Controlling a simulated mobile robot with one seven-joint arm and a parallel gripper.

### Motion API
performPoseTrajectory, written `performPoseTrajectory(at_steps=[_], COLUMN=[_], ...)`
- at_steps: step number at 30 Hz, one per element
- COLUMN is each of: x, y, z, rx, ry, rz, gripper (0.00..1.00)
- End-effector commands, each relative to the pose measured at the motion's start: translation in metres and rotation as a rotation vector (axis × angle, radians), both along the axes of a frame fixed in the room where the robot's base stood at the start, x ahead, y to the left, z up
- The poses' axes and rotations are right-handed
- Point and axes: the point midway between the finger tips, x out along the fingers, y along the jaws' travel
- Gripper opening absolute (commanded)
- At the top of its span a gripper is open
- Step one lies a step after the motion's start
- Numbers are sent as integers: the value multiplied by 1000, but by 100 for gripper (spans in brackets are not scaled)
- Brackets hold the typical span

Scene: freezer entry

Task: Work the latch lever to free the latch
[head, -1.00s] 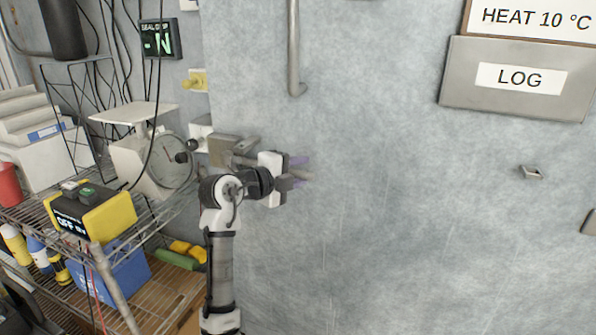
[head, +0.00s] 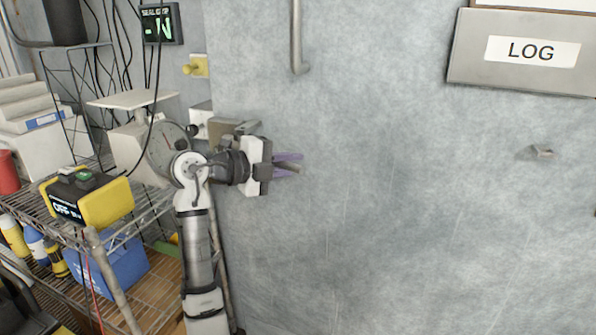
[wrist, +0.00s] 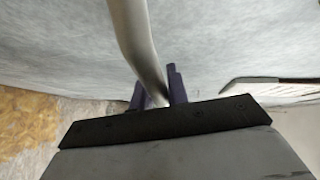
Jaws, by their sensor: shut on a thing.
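The latch's grey metal box (head: 236,127) is mounted at the left edge of the grey door, partly hidden behind my arm. My gripper (head: 287,164) lies in front of the door, to the right of and below that box. Its purple fingers are closed around the latch lever (head: 291,170), whose brownish tip sticks out between them. In the wrist view, the lever (wrist: 136,35) is a bent metal bar running down between the purple fingers of my gripper (wrist: 160,92). Most of the lever is hidden by my gripper in the head view.
A vertical door handle (head: 297,40) hangs above my gripper. A wire shelf (head: 165,205) with a dial scale (head: 165,148) and a yellow box (head: 103,204) stands close on the left. A LOG holder (head: 460,60) is at upper right. The door's middle is mostly clear.

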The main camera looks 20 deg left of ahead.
Motion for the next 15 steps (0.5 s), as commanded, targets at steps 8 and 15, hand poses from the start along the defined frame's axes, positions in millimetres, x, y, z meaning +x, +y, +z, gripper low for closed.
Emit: performPoseTrajectory(at_steps=[8, 15], x=[-22, -22], y=[7, 7], z=[0, 0], rx=[1, 1], ry=[-2, -2], rz=[-122, -122], gripper=[0, 0])
